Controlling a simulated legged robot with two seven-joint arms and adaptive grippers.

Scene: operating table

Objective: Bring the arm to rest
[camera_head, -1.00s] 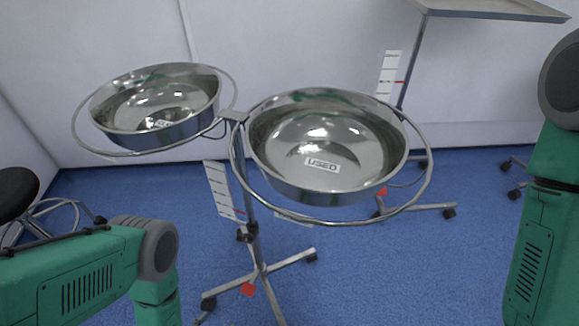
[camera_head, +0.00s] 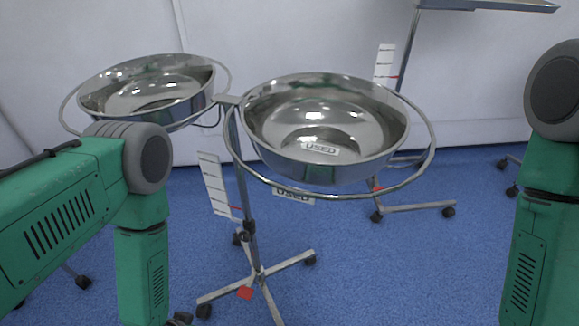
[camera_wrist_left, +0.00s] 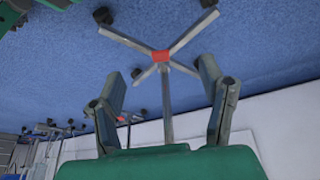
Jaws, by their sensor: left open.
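My left arm (camera_head: 140,200) comes in from the left in the head view, bent at a grey joint, with its lower link hanging down. Its gripper is below the picture there. In the left wrist view my left gripper (camera_wrist_left: 165,95) is open and empty, its two fingers well apart. Beyond the fingers are the wheeled base of a stand and blue floor. My right arm (camera_head: 545,200) hangs at the right edge of the head view. Its gripper is out of view.
A stand holds two steel basins in rings. The nearer basin (camera_head: 325,165), labelled USED, is in the middle; the other basin (camera_head: 150,90) is behind my left arm. A tray stand (camera_head: 490,5) is at the upper right. Blue floor (camera_head: 400,270) is clear between the stand and my right arm.

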